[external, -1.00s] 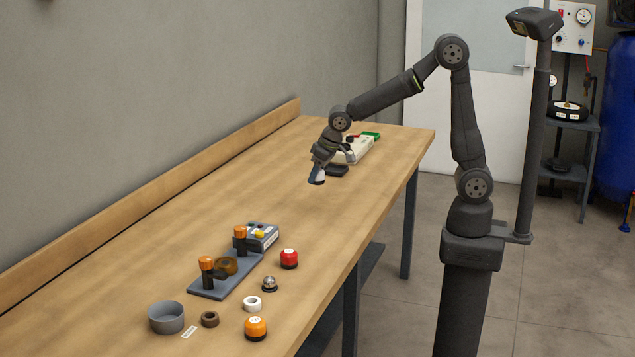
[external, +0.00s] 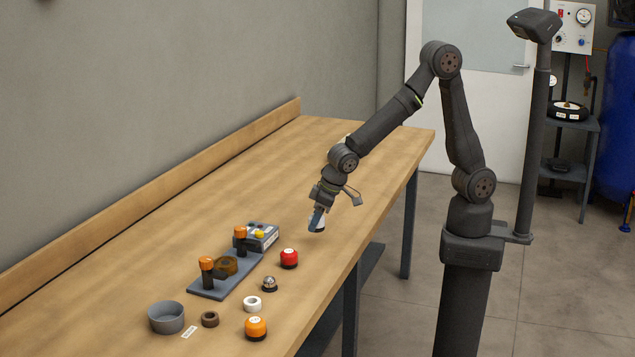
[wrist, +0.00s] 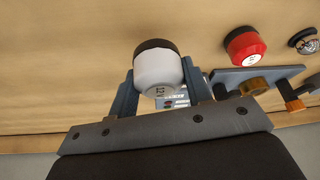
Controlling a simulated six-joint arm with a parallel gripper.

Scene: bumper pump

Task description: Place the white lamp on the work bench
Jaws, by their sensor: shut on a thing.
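The white lamp (wrist: 160,70) is a white rounded cap with a dark base and a small printed label. My gripper (wrist: 164,84) is shut on it, one finger on each side, in the wrist view. In the external view the lamp (external: 318,228) is mostly hidden by my gripper (external: 317,219). It hangs above the work bench (external: 250,180), right of the middle, with its dark base facing down; the exact gap to the top cannot be told.
A grey fixture (external: 210,287) with orange knobs and a small box (external: 262,237) lie left.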

